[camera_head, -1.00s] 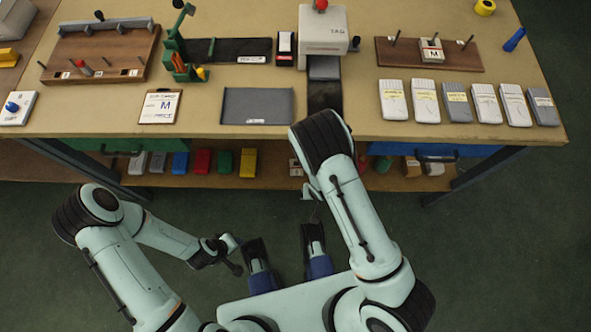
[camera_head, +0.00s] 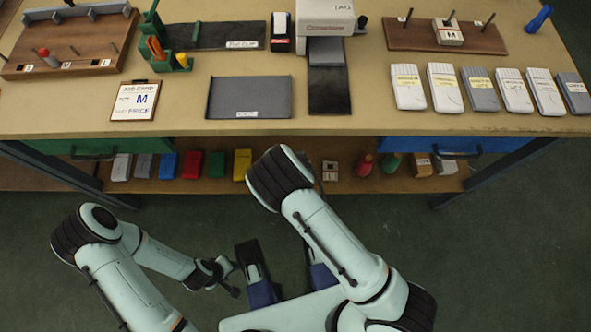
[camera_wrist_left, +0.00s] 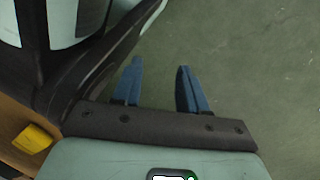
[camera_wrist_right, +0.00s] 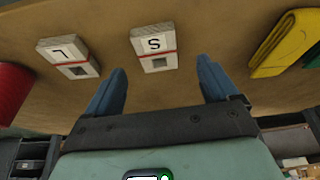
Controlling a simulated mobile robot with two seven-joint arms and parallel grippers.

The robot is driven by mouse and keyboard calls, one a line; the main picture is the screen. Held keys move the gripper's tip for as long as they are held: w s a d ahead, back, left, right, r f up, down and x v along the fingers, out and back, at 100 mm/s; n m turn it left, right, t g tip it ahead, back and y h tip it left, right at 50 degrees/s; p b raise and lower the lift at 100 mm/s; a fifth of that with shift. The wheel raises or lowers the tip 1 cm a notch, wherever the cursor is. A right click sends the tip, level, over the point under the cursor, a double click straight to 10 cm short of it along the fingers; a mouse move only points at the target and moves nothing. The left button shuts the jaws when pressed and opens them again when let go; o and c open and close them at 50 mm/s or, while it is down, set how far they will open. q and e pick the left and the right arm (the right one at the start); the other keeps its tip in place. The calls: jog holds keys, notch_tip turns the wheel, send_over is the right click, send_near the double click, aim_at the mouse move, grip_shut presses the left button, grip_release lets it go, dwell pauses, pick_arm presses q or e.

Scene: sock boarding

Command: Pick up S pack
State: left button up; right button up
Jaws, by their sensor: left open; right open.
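A wooden block marked S (camera_wrist_right: 154,48), white-faced with a red line and a dark square, stands on the lower shelf in the right wrist view. My right gripper (camera_wrist_right: 161,66) is open and empty, with the S block just beyond its fingers. A similar block marked L (camera_wrist_right: 68,58) stands to its left. In the head view my right forearm hides the right gripper. Several grey and white packs (camera_head: 445,88) lie in a row at the table's right; their labels are too small to read. My left gripper (camera_wrist_left: 160,70) is open and empty over the floor.
A yellow item (camera_wrist_right: 285,45) lies right of the S block, and a red one (camera_wrist_right: 14,88) left of the L block. Racks and a white machine (camera_head: 327,18) stand on the table.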

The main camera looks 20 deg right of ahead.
jog(key=b+x, duration=0.1)
jog(key=x, duration=0.3)
jog(key=shift+s+d+b, duration=0.2)
jog(key=shift+b, duration=0.2)
jog(key=shift+w+f, duration=0.2)
jog(key=shift+f, duration=0.2)
jog(key=c, duration=1.1)
pick_arm(q)
jog(key=shift+g, duration=0.8)
jog(key=s, duration=0.1)
jog(key=s+f, duration=0.1)
jog(key=s, duration=0.1)
jog(key=s+f, duration=0.1)
jog(key=shift+s+a+f, duration=0.1)
jog(key=shift+s+a, duration=0.1)
jog(key=shift+a, duration=0.05)
pick_arm(e)
jog(key=shift+c, duration=0.2)
pick_arm(q)
jog(key=shift+w, duration=0.1)
pick_arm(e)
jog(key=shift+r, duration=0.1)
